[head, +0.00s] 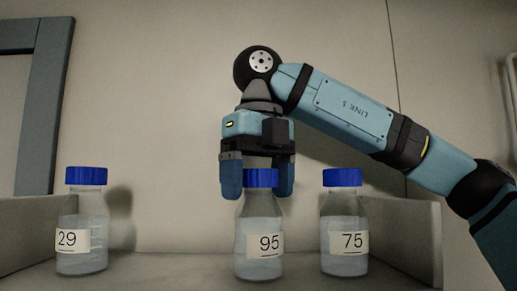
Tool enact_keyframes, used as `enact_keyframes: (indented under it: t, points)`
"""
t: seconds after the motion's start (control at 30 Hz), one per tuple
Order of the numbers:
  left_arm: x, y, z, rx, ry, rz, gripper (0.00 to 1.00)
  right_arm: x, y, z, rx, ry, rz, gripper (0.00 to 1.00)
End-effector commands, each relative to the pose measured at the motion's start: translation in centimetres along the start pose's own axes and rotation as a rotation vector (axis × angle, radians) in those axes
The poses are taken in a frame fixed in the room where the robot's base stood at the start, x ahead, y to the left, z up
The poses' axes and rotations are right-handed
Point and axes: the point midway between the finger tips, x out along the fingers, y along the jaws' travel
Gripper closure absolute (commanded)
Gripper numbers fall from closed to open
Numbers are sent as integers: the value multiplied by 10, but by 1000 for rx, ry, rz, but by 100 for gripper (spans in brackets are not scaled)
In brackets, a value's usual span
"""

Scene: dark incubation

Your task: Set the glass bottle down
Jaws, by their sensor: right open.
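Three clear glass bottles with blue caps and number labels stand upright on a shelf. The bottle labelled 95 (259,222) is in the middle, the bottle labelled 75 (344,212) is close to its right, and the bottle labelled 29 (84,209) is at the left. My right gripper (257,188) points down over the bottle labelled 95. Its blue fingers are open, one on each side of that bottle's cap, with a narrow gap. My left gripper is not in view.
The bottles stand on a shelf surface (180,272) with low side walls at the left (25,225) and right (405,235). Free room lies between the bottles labelled 29 and 95. A plain wall (160,90) is behind, with a grey-blue frame (45,110) at the upper left.

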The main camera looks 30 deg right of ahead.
Motion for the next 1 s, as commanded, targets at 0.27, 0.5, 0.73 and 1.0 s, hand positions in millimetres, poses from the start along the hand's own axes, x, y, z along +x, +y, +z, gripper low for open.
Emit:
enact_keyframes:
  t: [0.27,0.5,0.73,1.0]
  points:
    - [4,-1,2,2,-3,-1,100,-44,0,-1,5,-6,-1,18]
    - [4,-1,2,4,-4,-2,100,-84,1,-1,4,-5,-3,18]
    - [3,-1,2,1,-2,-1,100,-109,1,0,3,-2,-2,18]
    - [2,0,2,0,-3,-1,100,-117,0,0,1,-1,0,18]
